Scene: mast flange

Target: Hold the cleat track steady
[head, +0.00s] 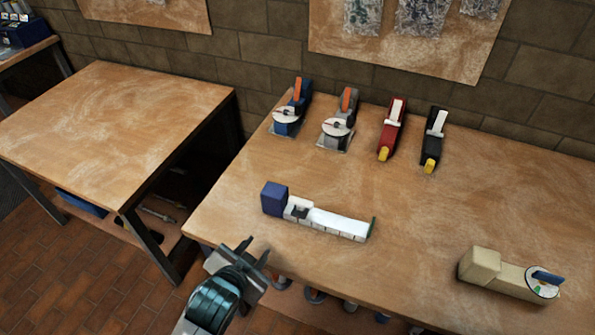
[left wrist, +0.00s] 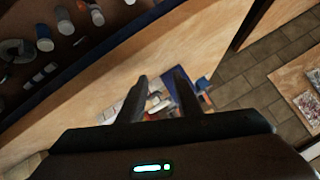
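The long white segmented piece with a blue block at its left end and a thin green strip at its right end looks like the cleat track (head: 335,222). It lies on the right-hand table, near its front edge. My left gripper (head: 252,254) is at the table's front left edge, in front of and left of the track, apart from it. Its fingers are spread with nothing between them. In the left wrist view the blue block (left wrist: 183,92) and part of the white piece show beyond the open fingers (left wrist: 160,90). My right gripper is not in view.
Blue, grey, red and black tools (head: 391,128) stand along the back of the table (head: 480,195). A beige tool with a blue lever (head: 505,274) lies at the right front. Another table (head: 110,125) stands at left, across a gap. The tabletop around the track is clear.

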